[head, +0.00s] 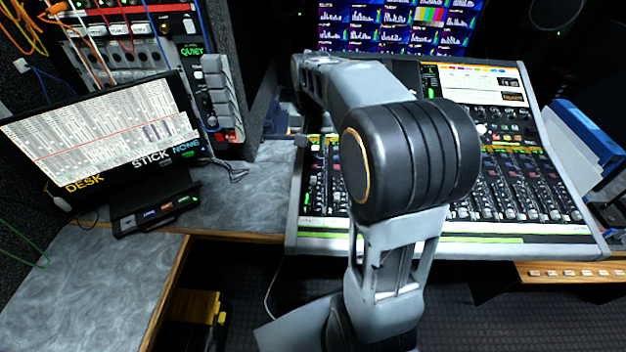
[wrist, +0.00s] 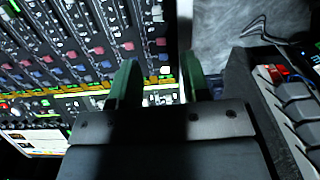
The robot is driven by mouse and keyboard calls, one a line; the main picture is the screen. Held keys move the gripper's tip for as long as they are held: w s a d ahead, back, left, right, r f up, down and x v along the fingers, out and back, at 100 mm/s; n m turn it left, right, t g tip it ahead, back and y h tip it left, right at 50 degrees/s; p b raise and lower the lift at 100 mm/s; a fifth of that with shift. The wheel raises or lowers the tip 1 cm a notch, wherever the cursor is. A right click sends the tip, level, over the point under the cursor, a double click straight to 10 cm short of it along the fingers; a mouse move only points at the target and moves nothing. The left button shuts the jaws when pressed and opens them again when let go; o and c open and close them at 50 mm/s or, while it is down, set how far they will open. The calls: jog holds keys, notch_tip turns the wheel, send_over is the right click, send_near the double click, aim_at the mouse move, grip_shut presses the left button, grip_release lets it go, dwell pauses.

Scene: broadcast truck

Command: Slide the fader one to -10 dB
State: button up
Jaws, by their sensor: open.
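The mixing console (head: 540,240) stands on the desk in the middle and right of the head view, with rows of channel strips. My arm hides part of its left half. I cannot pick out fader one or read its dB position. In the wrist view the console (wrist: 70,45) fills the upper left, with coloured knobs and channel strips. In the head view my gripper cannot be made out behind my arm.
A monitor (head: 100,135) stands left on the desk (head: 90,290). A rack (head: 130,50) stands behind it. A grey button unit shows close beside my gripper in the wrist view (wrist: 295,110). Blue binders (head: 590,130) lie right of the console. Bare desk (head: 255,190) lies left of it.

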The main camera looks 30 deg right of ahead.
aim_at(313, 177)
jog(key=shift+m, duration=0.3)
jog(key=f, duration=0.5)
jog(key=w+d+f+b, duration=0.1)
jog(key=f, duration=0.8)
jog(key=shift+w+d+f, duration=0.15)
jog(key=shift+f, duration=0.2)
grip_shut()
